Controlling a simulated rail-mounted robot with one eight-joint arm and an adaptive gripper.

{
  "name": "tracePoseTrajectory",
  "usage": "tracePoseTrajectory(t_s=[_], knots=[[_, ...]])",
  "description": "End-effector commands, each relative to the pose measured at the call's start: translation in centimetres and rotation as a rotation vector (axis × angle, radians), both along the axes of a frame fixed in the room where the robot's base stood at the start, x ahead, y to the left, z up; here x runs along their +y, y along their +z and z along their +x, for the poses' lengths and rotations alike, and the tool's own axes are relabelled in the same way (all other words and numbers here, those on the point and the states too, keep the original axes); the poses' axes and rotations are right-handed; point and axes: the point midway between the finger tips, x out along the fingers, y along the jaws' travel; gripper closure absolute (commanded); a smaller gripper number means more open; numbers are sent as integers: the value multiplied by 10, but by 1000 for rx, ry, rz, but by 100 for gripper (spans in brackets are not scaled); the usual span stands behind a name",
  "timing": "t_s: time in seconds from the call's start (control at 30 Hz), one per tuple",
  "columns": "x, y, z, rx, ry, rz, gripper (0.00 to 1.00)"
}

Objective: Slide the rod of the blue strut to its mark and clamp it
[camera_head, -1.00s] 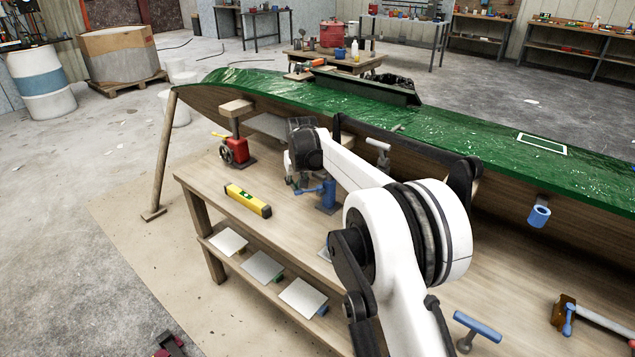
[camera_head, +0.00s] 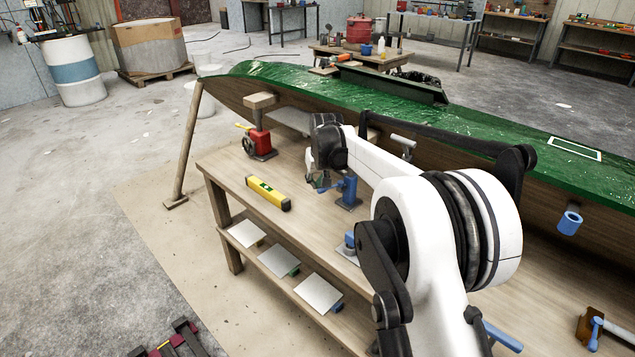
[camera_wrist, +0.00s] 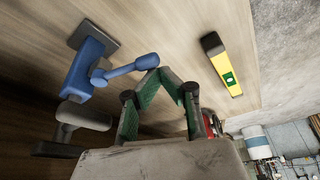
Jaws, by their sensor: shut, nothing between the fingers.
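The blue strut (camera_head: 349,190) stands on a flat base plate on the wooden bench, partly behind my arm. It also shows at upper left in the wrist view (camera_wrist: 90,65). Its blue clamp lever (camera_wrist: 128,70) sticks out towards my gripper (camera_wrist: 162,75). The green-padded fingers are shut and empty, with their tips close beside the lever's rounded end; I cannot tell whether they touch. In the head view my arm hides much of the gripper.
A yellow level (camera_head: 268,193) lies on the bench nearby. A red jack (camera_head: 258,143) stands at the bench's far end. The green hull (camera_head: 470,120) runs along behind the bench. Another blue fitting (camera_head: 348,246) sits nearer. Pale plates (camera_head: 318,292) lie on the lower shelf.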

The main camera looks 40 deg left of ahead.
Motion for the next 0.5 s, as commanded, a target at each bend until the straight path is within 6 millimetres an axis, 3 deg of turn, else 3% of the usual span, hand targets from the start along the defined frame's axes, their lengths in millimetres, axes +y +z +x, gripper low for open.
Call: tracePoseTrajectory(t_s=[0.27, 0.5], knots=[[-4, 4, -4, 0, -1, 0, 100], [-15, 39, -3, 0, -6, 0, 100]])
